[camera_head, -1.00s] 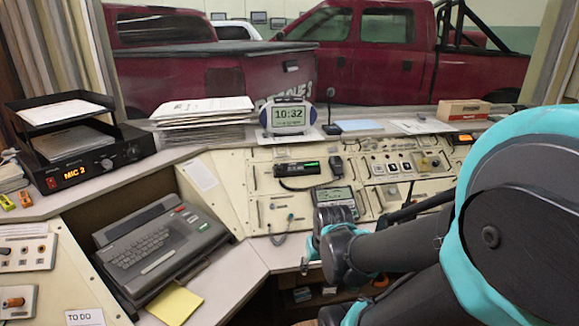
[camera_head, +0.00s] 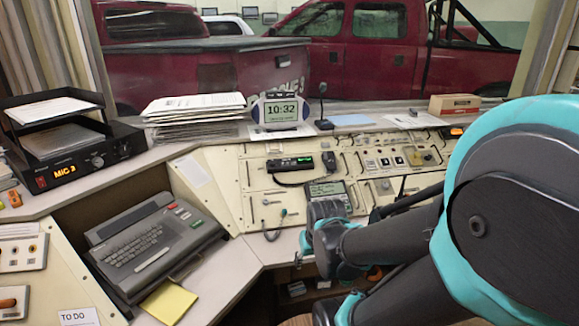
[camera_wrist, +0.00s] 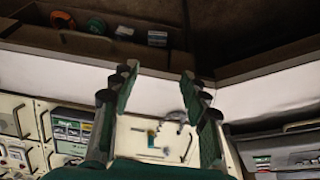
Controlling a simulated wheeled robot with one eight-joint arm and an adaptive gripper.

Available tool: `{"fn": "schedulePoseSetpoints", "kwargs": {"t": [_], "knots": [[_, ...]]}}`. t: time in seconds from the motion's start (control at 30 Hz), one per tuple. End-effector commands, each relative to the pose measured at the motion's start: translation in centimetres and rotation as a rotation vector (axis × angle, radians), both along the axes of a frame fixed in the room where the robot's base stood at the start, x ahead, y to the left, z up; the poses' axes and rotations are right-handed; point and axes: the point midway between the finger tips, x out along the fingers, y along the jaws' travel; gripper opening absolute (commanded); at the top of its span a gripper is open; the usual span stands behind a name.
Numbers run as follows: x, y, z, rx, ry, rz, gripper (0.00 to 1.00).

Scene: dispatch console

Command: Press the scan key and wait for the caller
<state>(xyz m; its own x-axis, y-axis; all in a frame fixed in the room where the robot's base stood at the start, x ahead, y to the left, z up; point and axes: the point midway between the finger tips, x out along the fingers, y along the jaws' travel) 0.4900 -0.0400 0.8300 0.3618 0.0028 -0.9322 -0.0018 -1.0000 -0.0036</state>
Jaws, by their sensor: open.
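A grey desk unit with a lit text screen (camera_head: 328,190) sits on the cream console panel. In the wrist view, a grey unit with green and white keys (camera_wrist: 72,132) shows at the left. No key label is legible, so I cannot tell which is the scan key. My gripper (camera_wrist: 159,75) is open and empty, its two fingers spread above the console's front edge, with the panel's teal plug (camera_wrist: 152,137) beyond the gap. In the head view my wrist is in front of the screen unit and covers its lower part. The fingers are hard to make out there.
A slim radio with a green display (camera_head: 290,164) and corded handset lies behind the screen unit. A grey typewriter (camera_head: 150,245) stands at left, a clock (camera_head: 283,109) and microphone (camera_head: 323,108) at the back. An open shelf (camera_wrist: 110,30) lies under the front edge.

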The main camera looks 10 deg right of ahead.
Motion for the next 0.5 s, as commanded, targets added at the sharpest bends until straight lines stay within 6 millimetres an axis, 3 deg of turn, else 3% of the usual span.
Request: {"fn": "schedulePoseSetpoints", "kwargs": {"t": [0.07,0.43,0.5], "knots": [[0.0,0.0,0.0,0.0,0.0,0.0,0.46],[0.0,0.0,0.0,0.0,0.0,0.0,0.0],[0.0,0.0,0.0,0.0,0.0,0.0,0.0]]}}
